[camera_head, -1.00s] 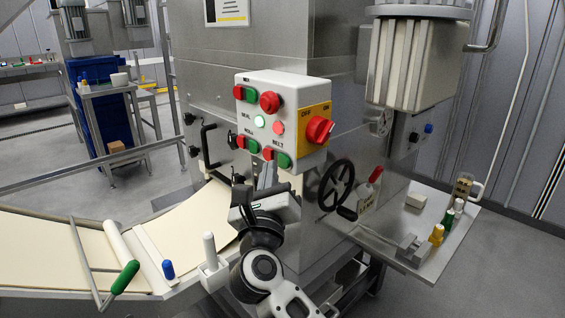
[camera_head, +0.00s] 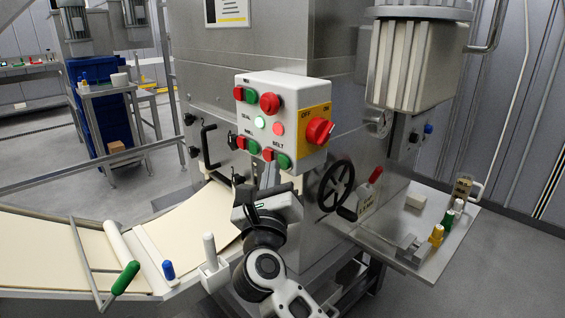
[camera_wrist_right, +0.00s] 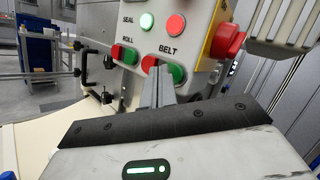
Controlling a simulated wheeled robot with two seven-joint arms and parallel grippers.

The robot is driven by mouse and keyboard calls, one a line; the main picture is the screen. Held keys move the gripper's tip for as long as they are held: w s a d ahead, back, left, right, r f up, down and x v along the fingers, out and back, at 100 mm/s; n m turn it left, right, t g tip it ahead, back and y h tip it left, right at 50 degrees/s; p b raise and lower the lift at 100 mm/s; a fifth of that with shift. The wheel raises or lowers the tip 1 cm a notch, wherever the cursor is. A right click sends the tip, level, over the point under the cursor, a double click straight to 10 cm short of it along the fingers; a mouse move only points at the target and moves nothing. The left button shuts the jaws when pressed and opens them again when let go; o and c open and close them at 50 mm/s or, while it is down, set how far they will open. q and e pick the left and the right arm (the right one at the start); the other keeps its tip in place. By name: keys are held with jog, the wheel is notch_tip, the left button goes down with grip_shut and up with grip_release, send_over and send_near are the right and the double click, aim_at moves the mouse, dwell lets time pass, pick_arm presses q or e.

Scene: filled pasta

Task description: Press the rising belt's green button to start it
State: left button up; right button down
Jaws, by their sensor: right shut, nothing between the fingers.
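The white control box (camera_head: 257,108) hangs on the front of the steel machine. Its BELT pair sits at the lower right: a red button (camera_head: 268,153) and a green button (camera_head: 284,161). In the right wrist view the green BELT button (camera_wrist_right: 178,72) is just right of the fingertips, with the red BELT button (camera_wrist_right: 149,63) above and left of them. My right gripper (camera_head: 269,172) is shut and empty, fingers pointing up, just below the BELT pair. I cannot tell whether the fingertips touch the box. My left gripper is not in view.
The box also has ROLL buttons (camera_head: 246,143), a lit SEAL lamp (camera_head: 260,123), a red lamp (camera_head: 278,128) and a red rotary switch (camera_head: 319,130). A black handwheel (camera_head: 336,186) is right of my wrist. The pasta sheet (camera_head: 190,232) lies at left.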

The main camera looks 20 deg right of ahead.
jog(key=shift+w+d, duration=0.2)
jog(key=shift+d, duration=0.35)
dwell(0.6)
jog(key=shift+a, duration=0.15)
jog(key=shift+s+a, duration=0.3)
jog(key=shift+a, duration=0.35)
jog(key=shift+s+a+f, duration=0.1)
jog(key=shift+s+a, duration=0.2)
jog(key=shift+a, duration=0.5)
jog(key=shift+s+a+r, duration=0.1)
jog(key=shift+s+a, duration=0.2)
jog(key=shift+a, duration=0.5)
jog(key=shift+s+a+f, duration=0.1)
jog(key=shift+s+a, duration=0.2)
jog(key=shift+a, duration=0.5)
